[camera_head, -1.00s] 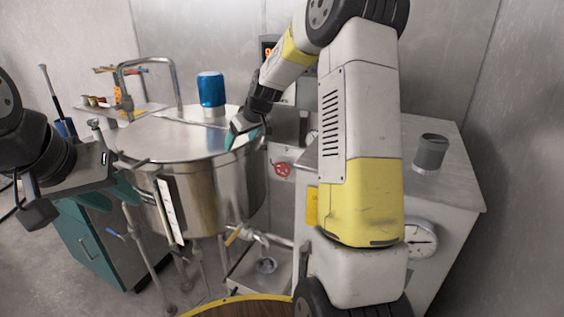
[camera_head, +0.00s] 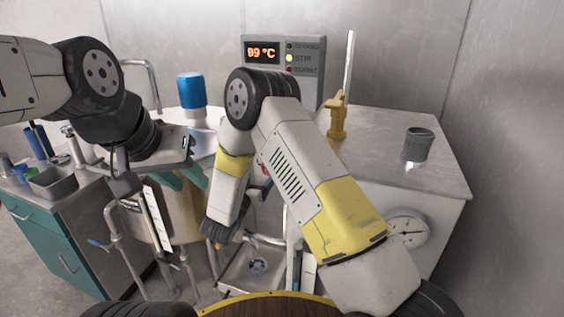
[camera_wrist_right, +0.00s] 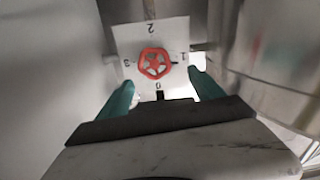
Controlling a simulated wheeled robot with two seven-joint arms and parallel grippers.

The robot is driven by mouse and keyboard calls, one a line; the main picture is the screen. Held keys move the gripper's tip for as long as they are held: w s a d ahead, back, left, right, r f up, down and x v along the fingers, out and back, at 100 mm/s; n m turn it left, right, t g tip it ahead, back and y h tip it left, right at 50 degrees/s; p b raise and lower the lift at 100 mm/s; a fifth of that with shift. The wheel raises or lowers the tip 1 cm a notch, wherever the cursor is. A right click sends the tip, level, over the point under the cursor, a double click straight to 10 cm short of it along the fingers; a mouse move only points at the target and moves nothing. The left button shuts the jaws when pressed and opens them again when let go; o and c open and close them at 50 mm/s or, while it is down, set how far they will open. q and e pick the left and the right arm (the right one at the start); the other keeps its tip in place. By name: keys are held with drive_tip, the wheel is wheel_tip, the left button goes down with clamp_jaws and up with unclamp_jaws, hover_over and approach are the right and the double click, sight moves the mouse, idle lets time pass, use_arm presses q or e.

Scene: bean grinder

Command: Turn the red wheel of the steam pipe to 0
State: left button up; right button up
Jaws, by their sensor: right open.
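The red wheel (camera_wrist_right: 154,63) sits on a white plate (camera_wrist_right: 130,42) in the right wrist view, with 2 at the top, 1 on the right, 0 at the bottom and 3 on the left. A short dark mark shows at its right side, toward the 1. My right gripper (camera_wrist_right: 160,80) is open, its teal fingers on both sides below the wheel, and nothing is between them. In the head view only a sliver of the wheel (camera_head: 264,168) shows behind my right arm. My left gripper (camera_head: 182,180) has its teal fingers apart, in front of the steel kettle.
The steel kettle (camera_head: 178,212) stands left of the wheel, with a blue-topped bottle (camera_head: 192,90) on it. A display box reading 09 °C (camera_head: 283,62) is behind. A grey cabinet (camera_head: 440,170) with a round gauge (camera_head: 407,229) stands right.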

drive_tip(key=x, duration=0.7)
drive_tip(key=shift+w+d+f, duration=0.15)
drive_tip(key=shift+d, duration=0.35)
drive_tip(key=c, duration=1.4)
